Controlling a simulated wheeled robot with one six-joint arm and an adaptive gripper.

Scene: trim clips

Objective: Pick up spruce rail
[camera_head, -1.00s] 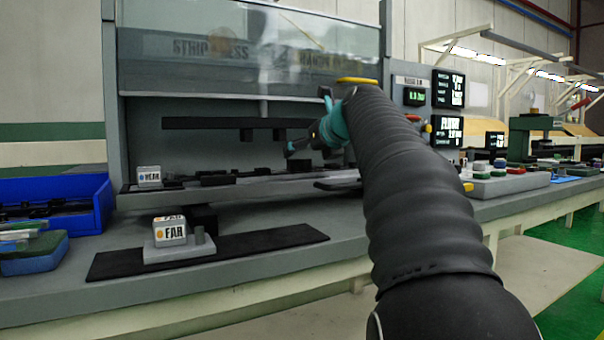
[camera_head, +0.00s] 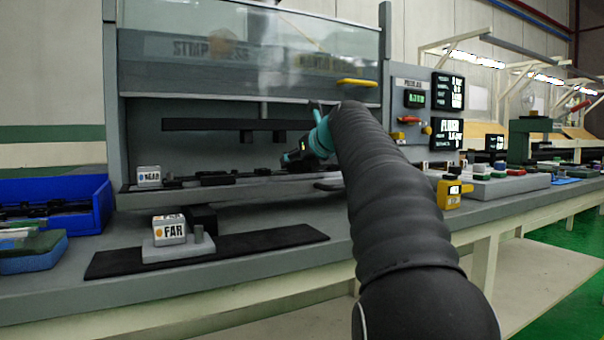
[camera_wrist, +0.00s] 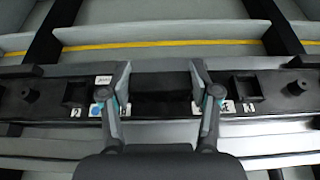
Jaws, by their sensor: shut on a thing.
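A long dark rail (camera_wrist: 50,98) runs across the wrist view, with pegs, square sockets and small labels on top. No name for it can be read, so I cannot confirm it is the spruce rail. My gripper (camera_wrist: 163,92) has one finger on each side of a black middle block (camera_wrist: 163,84) of this rail and is shut on it. In the head view my gripper (camera_head: 291,160) is low over the ledge inside the press. Its fingertips are mostly hidden there. Whether the rail is lifted cannot be told.
A raised clear shield (camera_head: 250,50) and a dark crossbar (camera_head: 215,124) are above my gripper. White NEAR (camera_head: 149,176) and FAR (camera_head: 169,229) blocks stand at left. A blue bin (camera_head: 95,205) is far left. A yellow device (camera_head: 449,192) stands right of my arm.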

